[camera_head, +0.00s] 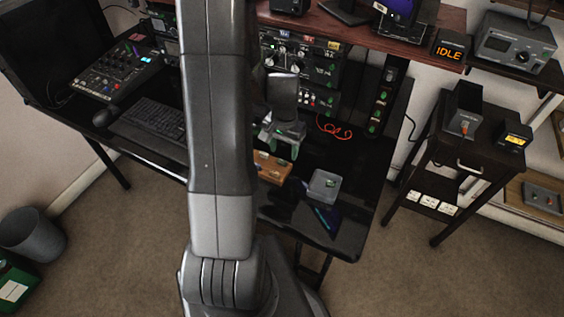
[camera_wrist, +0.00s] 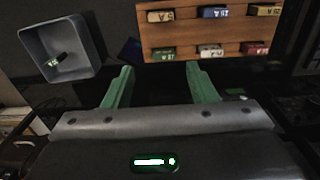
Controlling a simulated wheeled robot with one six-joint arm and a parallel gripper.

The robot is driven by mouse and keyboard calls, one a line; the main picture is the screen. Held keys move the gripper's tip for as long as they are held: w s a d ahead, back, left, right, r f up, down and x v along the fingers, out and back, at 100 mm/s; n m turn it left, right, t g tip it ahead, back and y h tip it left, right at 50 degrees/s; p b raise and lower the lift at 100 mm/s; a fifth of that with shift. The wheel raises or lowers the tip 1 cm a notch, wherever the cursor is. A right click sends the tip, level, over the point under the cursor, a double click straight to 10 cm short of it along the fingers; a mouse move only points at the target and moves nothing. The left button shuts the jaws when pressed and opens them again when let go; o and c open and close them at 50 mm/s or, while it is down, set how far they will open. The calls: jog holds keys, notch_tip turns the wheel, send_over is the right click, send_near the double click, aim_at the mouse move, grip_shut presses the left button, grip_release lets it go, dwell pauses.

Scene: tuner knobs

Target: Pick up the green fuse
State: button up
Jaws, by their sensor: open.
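A wooden fuse rack (camera_wrist: 190,33) fills the top right of the wrist view and also shows in the head view (camera_head: 268,168). It holds two rows of labelled fuses. The lower left one looks like a green fuse (camera_wrist: 163,54), its label too small to read surely. A grey open box (camera_wrist: 84,27) at the wrist view's upper left holds a small dark, greenish piece with a pale label (camera_wrist: 58,60); I cannot tell if it is a fuse. My gripper (camera_wrist: 160,70) has green fingers, spread apart and empty, just below the rack's lower row in that view.
The rack also holds beige (camera_wrist: 160,16), blue (camera_wrist: 213,12), yellow (camera_wrist: 264,10), white (camera_wrist: 210,51) and red (camera_wrist: 255,48) fuses. The grey box stands right of the rack in the head view (camera_head: 318,190). A red cable (camera_head: 334,129) lies behind it. A keyboard (camera_head: 150,122) is at left.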

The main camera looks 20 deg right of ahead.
aim_at(282, 160)
jog(key=shift+w+a+f, duration=0.1)
jog(key=shift+a+f, duration=0.05)
jog(key=shift+f, duration=1)
jog(key=shift+w+a+f, duration=0.1)
jog(key=shift+f, duration=1)
jog(key=c, duration=1.1)
